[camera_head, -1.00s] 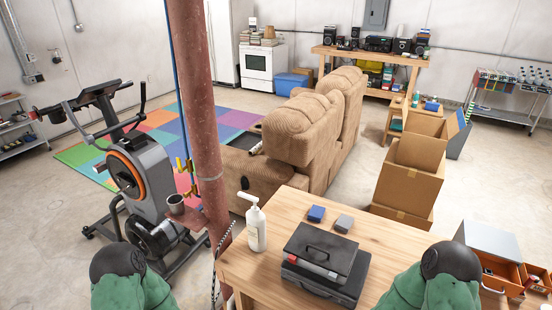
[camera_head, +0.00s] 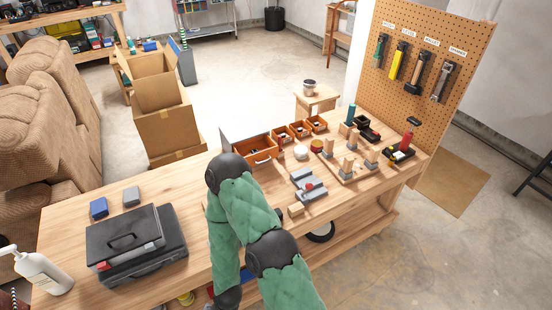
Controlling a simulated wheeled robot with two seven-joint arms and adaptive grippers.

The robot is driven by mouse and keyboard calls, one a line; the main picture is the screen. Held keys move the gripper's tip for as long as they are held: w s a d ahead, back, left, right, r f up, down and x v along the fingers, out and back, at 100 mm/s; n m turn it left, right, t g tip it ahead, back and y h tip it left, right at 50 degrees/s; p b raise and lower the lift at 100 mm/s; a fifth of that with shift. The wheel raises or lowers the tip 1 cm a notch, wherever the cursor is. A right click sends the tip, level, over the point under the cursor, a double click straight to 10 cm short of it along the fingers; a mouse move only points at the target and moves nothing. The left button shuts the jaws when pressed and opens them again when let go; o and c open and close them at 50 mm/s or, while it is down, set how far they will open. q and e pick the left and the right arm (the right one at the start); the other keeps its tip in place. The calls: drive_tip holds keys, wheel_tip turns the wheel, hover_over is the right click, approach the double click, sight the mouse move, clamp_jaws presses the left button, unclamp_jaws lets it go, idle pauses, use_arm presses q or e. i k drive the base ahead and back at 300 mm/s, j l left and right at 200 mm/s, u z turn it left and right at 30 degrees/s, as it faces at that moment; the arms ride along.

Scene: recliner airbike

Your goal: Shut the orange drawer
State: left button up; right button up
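The orange drawer (camera_head: 260,156) sticks out from a small grey cabinet (camera_head: 243,133) on the wooden workbench. It is open, with a pale handle on its front and small dark items inside. My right arm, green with black joints, rises from the bottom of the view. Its black elbow covers the bench just left of the drawer front and hides part of the cabinet. The arm's far end runs down below the bench edge, and I see no gripper fingers there. My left arm and gripper are outside the view.
Several small orange bins (camera_head: 300,130) stand right of the drawer. A black toolbox (camera_head: 136,245) and a white pump bottle (camera_head: 42,271) are at left. Cardboard boxes (camera_head: 166,125) stand behind the bench.

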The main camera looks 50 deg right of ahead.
sight(260, 150)
drive_tip(key=z, duration=1.6)
drive_tip(key=u, duration=0.35)
